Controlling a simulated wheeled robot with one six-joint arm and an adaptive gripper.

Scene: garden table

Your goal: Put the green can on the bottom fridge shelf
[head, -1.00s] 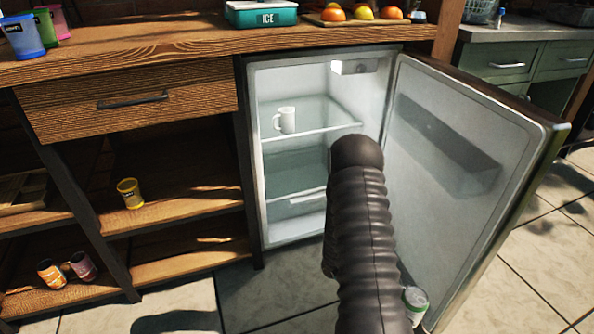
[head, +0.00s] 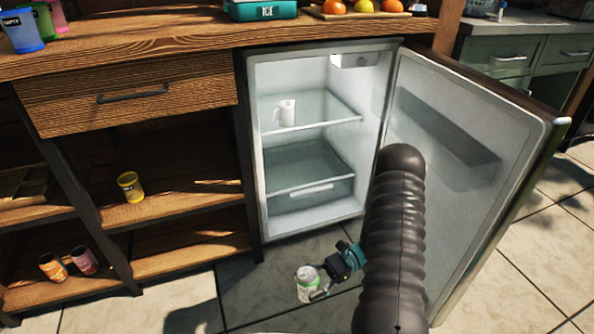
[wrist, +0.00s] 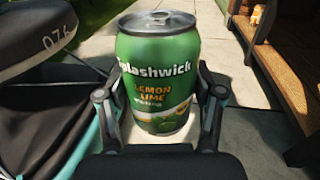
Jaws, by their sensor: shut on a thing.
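The green can (wrist: 157,75), labelled lemon lime, stands upright between the fingers of my gripper (wrist: 160,108) in the wrist view. My gripper is shut on it. In the head view the can (head: 308,284) is held low over the paving, in front of the open fridge and left of my arm; my gripper (head: 325,283) shows beside it. The fridge (head: 253,150) has a glass upper shelf (head: 320,112) with a white mug (head: 285,114) on it. The lower shelf (head: 300,172), above a drawer, looks empty.
The open fridge door (head: 470,190) stands on the right, close to my arm. The floor in front of the fridge is mostly clear.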

